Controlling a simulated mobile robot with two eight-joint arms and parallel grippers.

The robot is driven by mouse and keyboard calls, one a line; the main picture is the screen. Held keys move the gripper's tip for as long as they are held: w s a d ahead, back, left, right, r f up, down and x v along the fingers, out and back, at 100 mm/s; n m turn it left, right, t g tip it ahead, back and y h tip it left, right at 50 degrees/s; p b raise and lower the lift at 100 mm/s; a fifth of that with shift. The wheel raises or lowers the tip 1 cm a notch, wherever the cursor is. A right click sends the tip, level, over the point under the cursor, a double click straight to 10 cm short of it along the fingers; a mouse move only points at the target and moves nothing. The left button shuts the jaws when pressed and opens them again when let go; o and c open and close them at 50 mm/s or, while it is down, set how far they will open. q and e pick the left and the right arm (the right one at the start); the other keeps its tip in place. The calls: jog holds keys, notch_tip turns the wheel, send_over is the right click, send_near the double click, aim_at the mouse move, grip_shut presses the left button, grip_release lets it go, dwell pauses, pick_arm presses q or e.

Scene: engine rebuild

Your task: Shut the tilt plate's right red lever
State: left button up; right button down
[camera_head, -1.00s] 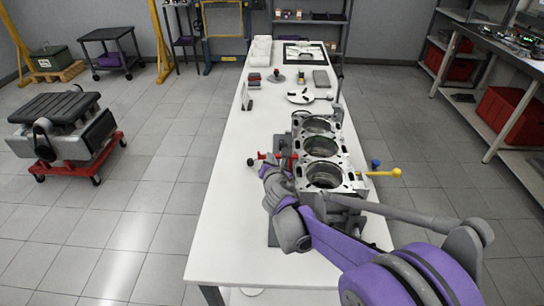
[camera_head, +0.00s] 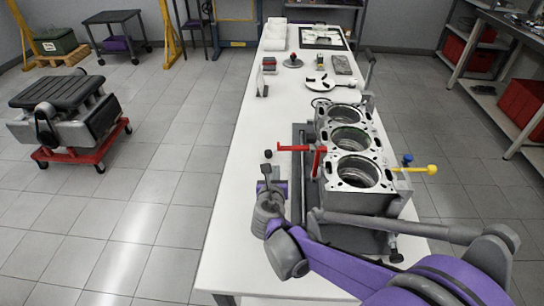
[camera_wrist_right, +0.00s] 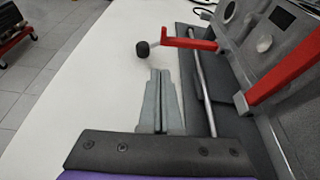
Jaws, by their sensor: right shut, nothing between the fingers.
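The engine block (camera_head: 352,150) sits on the dark tilt plate (camera_head: 299,180) on the white table. Two red levers show at its left side. One red lever (camera_head: 293,148) points left, with a black knob by its end; it shows in the wrist view (camera_wrist_right: 190,42). The other red lever (camera_head: 317,163) stands close against the block; it also shows in the wrist view (camera_wrist_right: 285,72). I cannot tell which is the right one. My right gripper (camera_head: 266,170) is shut and empty, left of the plate. In the wrist view its fingertips (camera_wrist_right: 160,72) are just short of the black knob (camera_wrist_right: 142,48), apart from both levers.
A yellow-handled lever (camera_head: 418,169) and a blue knob (camera_head: 407,159) stick out at the block's right. A metal rod (camera_wrist_right: 203,85) runs along the plate beside my fingers. The white table (camera_head: 240,215) is clear to the left of my gripper.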

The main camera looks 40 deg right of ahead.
aim_at(289, 150)
jog(key=shift+s+r, duration=0.2)
jog(key=shift+s, duration=0.15)
jog(key=b+x, duration=0.1)
jog(key=x, duration=0.9)
jog(key=shift+w+f, duration=0.1)
pick_arm(q)
jog(key=shift+s+f, duration=0.3)
jog(key=shift+f, duration=0.35)
jog(key=shift+r, duration=0.1)
